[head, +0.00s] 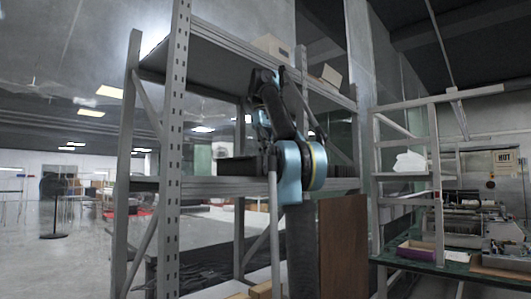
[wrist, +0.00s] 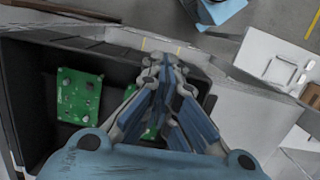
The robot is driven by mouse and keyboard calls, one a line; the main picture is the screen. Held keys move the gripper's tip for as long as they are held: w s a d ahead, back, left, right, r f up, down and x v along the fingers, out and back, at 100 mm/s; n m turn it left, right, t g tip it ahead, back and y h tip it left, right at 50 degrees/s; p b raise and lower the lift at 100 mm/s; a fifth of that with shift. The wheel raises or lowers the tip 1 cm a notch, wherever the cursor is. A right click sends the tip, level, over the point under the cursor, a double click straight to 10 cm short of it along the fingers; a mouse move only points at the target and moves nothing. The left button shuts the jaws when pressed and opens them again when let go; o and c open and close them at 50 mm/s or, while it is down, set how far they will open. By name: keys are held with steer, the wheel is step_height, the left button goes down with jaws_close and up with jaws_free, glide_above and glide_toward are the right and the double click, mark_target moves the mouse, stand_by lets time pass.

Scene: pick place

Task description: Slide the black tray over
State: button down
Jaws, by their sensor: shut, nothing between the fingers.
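The black tray (wrist: 35,75) fills the left and middle of the wrist view, with green circuit boards (wrist: 79,96) lying in it. One board is partly hidden behind my fingers. My gripper (wrist: 160,66) is shut and empty, its fingertips appearing over the tray close to its far wall. I cannot tell whether they touch that wall. In the head view a dark box shape that looks like the tray (head: 238,166) sits on the middle shelf, partly behind my arm. My fingers are hidden there.
The grey metal rack (head: 172,150) has uprights on both sides and an upper shelf above my arm. A white box (wrist: 272,62) lies to the right in the wrist view. A second rack (head: 437,180) and a table with a purple bin (head: 417,249) stand at the right.

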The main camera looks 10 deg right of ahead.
steer(key=shift+w+a, duration=0.1)
steer(key=shift+a, duration=0.05)
steer(key=shift+w+a, duration=1.1)
steer(key=shift+w, duration=0.3)
